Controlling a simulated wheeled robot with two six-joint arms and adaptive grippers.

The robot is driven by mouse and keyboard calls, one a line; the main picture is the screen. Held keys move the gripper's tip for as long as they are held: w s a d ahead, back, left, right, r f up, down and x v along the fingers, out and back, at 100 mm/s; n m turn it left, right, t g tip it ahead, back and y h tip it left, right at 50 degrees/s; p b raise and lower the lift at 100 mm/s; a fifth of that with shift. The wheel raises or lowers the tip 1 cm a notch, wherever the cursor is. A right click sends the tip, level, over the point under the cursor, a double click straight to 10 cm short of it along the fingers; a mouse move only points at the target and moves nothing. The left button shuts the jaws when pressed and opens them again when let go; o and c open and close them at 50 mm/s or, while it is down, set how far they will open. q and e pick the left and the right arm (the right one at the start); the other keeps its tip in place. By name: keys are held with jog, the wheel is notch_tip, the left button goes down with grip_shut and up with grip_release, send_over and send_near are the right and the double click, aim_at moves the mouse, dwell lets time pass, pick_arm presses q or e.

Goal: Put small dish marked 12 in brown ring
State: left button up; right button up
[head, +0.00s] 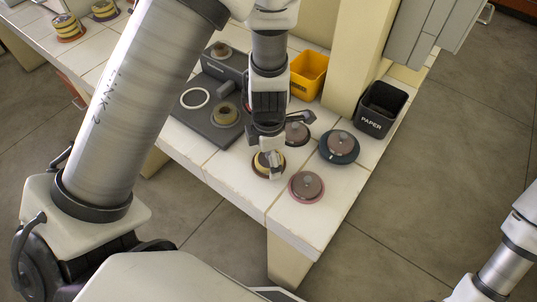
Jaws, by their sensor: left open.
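My left gripper (270,155) points down over the front of the white table. It is open, with its fingertips at or just above a small yellow-banded round dish (259,164). The gripper partly covers this dish, and I cannot tell whether the fingers touch it. A brownish ring shows around the dish's base. No number 12 is legible on any dish. Close by, brown-topped round pieces sit on a pink ring (293,195), a dark teal ring (347,159) and a dark base (303,141). My right gripper is out of view.
A dark grey unit (207,130) holds a white ring (183,101) and a tan round piece (226,114). A yellow bin (311,78) and a black PAPER bin (371,124) stand behind. More yellow-banded dishes (68,29) sit far left. A beige post (350,60) rises behind.

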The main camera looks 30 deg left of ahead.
pick_arm(q)
notch_tip(320, 180, up, 12)
jog(key=p, duration=0.3)
jog(key=shift+r, duration=0.2)
